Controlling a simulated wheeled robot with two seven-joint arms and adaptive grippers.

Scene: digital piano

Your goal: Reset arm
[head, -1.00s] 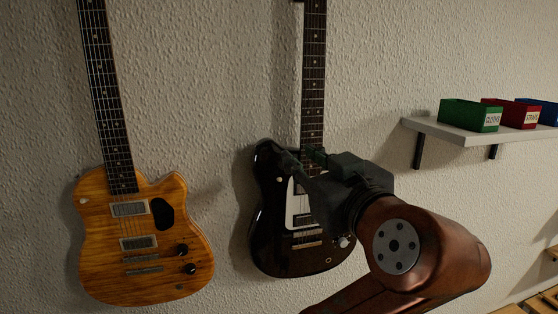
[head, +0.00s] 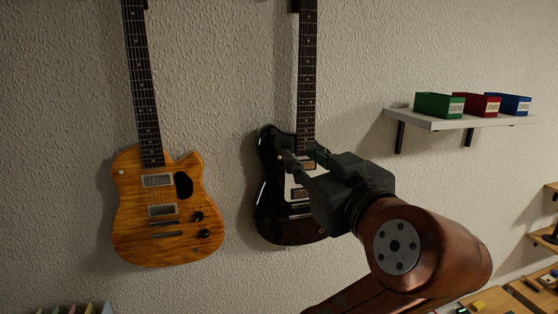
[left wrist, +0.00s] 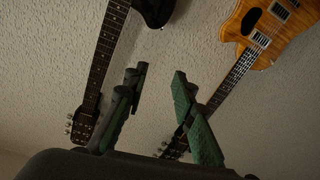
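My left gripper (head: 302,160) is in front of the black guitar (head: 275,215) in the head view and hides part of its body. Its fingers are spread with nothing between them. The left wrist view shows the same gripper (left wrist: 158,88) open, its two green-and-black fingers apart against the wall. My copper-coloured left arm is bent at the lower right of the head view. My right gripper is in neither view.
An orange wood guitar (head: 165,240) hangs left of the black one on the textured wall (head: 230,60). A white shelf (head: 430,122) at right holds a green bin (head: 433,104), a red bin (head: 472,104) and a blue bin (head: 508,103). Wooden surfaces show at lower right.

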